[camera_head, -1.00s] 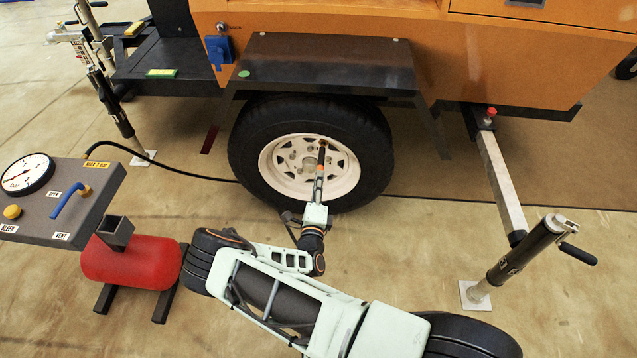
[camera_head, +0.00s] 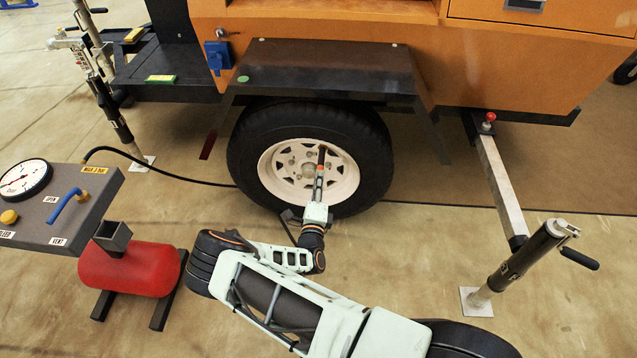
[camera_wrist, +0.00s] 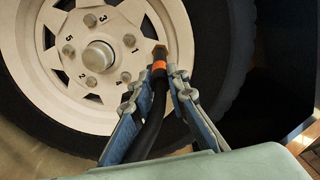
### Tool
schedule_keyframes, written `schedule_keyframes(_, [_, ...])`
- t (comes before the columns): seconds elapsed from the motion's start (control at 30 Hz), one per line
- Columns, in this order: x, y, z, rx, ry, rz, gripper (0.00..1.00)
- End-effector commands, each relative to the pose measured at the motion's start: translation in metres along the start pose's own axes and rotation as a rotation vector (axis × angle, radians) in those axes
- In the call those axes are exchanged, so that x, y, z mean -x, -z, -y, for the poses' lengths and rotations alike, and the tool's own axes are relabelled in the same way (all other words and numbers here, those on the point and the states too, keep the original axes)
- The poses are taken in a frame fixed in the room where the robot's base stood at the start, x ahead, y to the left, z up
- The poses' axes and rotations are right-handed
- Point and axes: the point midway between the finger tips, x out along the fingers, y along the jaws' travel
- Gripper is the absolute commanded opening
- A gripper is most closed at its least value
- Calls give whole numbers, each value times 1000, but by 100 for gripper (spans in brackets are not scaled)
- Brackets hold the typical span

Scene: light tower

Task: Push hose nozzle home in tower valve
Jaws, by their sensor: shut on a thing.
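My gripper (camera_head: 319,185) is in front of the white wheel rim (camera_head: 283,170) of the orange tower's tyre. In the wrist view my gripper (camera_wrist: 161,84) is shut on the hose nozzle (camera_wrist: 159,66), a dark piece with an orange band and a brass-coloured tip. The black hose (camera_wrist: 150,128) runs back from it between the fingers. The nozzle tip lies over the right side of the rim (camera_wrist: 55,98), near the stud marked 1. The valve itself is hidden, and I cannot tell how deep the nozzle sits on it.
A red air tank (camera_head: 130,266) with a grey gauge panel (camera_head: 75,210) stands at the left; its black hose (camera_head: 190,180) runs behind the tyre (camera_head: 375,165). A black fender (camera_head: 330,68) overhangs the wheel. A jack leg (camera_head: 520,260) stands on the right. Floor between is clear.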

Motion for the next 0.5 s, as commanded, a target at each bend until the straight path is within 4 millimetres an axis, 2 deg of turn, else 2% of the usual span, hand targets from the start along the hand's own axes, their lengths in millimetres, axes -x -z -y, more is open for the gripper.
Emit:
schedule_keyframes(0.03, [0, 0, 0, 0, 0, 0, 0])
schedule_keyframes(0.07, [0, 0, 0, 0, 0, 0, 17])
schedule_keyframes(0.23, [0, 0, 0, 0, 0, 0, 35])
schedule_keyframes(0.5, [1, 0, 0, 1, -1, 0, 35])
